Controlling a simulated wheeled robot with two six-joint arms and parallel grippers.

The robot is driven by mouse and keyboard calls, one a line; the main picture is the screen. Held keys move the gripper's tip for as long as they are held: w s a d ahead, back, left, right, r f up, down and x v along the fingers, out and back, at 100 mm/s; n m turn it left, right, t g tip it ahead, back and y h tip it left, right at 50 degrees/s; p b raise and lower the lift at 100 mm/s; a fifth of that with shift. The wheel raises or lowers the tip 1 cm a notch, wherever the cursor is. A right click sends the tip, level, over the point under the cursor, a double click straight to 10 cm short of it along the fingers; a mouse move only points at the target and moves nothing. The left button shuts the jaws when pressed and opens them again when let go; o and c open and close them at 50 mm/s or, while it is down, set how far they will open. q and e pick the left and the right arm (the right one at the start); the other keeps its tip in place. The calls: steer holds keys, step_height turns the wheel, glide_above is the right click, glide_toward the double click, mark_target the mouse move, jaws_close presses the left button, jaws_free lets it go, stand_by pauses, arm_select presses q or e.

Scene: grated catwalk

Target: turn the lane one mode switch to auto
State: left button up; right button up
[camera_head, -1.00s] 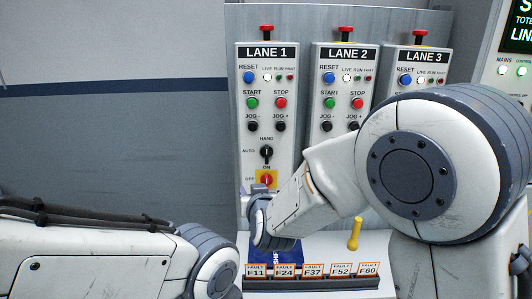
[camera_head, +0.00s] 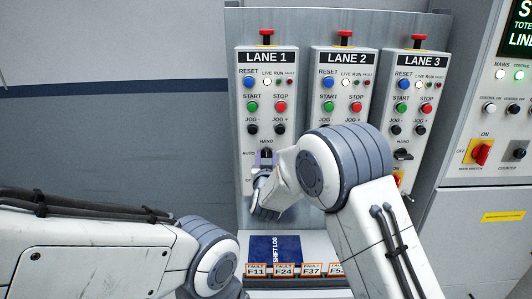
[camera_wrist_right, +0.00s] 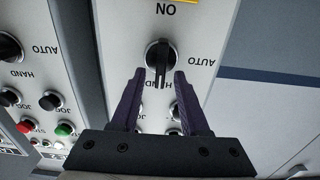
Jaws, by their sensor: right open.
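The lane one mode switch (camera_wrist_right: 160,55) is a black knob on the light panel in the right wrist view, which is upside down. Its pointer lies toward HAND, and the AUTO label is off to one side. My right gripper (camera_wrist_right: 160,72) is open, its purple fingers reaching toward the knob with one on each side and gaps between. I cannot tell how deep the fingertips reach. In the head view my right gripper (camera_head: 266,157) is at the switch on the LANE 1 panel (camera_head: 240,115) and mostly hides it. My left gripper is out of the head view.
The LANE 2 panel (camera_head: 318,100) and LANE 3 panel (camera_head: 391,110) stand to the right. LANE 1 push buttons sit above the switch. A blue shift log (camera_head: 275,249) and fault tags (camera_head: 284,270) are below. Bare wall lies to the left.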

steer(key=shift+w, duration=0.45)
jaws_close()
